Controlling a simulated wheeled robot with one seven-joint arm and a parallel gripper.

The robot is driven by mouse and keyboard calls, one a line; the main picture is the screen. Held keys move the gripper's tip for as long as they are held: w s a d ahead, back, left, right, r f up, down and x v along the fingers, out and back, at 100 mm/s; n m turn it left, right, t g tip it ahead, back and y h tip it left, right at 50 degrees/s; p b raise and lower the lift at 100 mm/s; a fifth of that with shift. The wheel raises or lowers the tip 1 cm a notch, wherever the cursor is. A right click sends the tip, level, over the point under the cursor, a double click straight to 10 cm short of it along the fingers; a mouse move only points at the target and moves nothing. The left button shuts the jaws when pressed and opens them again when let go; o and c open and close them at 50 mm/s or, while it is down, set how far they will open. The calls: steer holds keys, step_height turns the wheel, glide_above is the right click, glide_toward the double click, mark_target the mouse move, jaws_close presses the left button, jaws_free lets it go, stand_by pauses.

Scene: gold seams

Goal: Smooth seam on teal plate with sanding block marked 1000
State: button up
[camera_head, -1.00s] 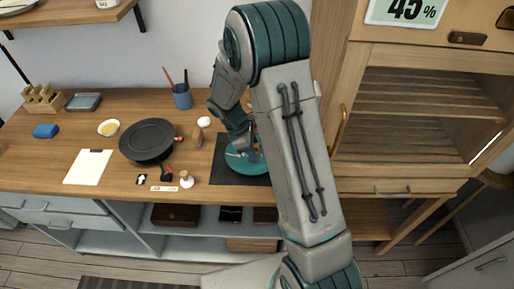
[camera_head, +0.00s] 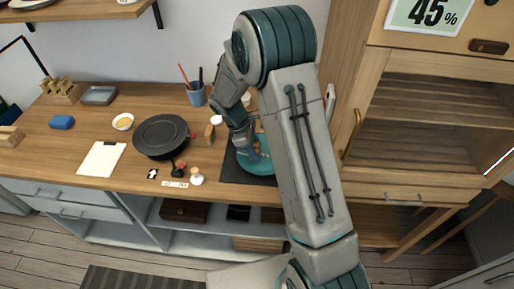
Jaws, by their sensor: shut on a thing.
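The teal plate (camera_head: 260,165) lies on a dark mat (camera_head: 232,171) near the right end of the wooden worktop, partly hidden behind my arm. My gripper (camera_head: 252,153) is low over the plate and shut on a small block, which I take to be a sanding block. The block is mostly hidden by the fingers, and no 1000 mark can be read. I cannot tell whether the block touches the plate. A gold seam is too small to make out for certain.
Left of the mat are a dark round pan (camera_head: 161,137), a white clipboard (camera_head: 101,158), a small bowl (camera_head: 123,122) and a blue block (camera_head: 62,122). A blue cup (camera_head: 196,95) with sticks stands behind. A wooden cabinet (camera_head: 440,110) rises at the right.

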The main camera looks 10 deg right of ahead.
steer(key=shift+w+a, duration=0.3)
steer(key=shift+r+p, duration=0.55)
steer(key=shift+r, duration=0.25)
steer(key=shift+r+p, duration=1.65)
steer(key=shift+r, duration=0.65)
steer(key=shift+f, duration=0.1)
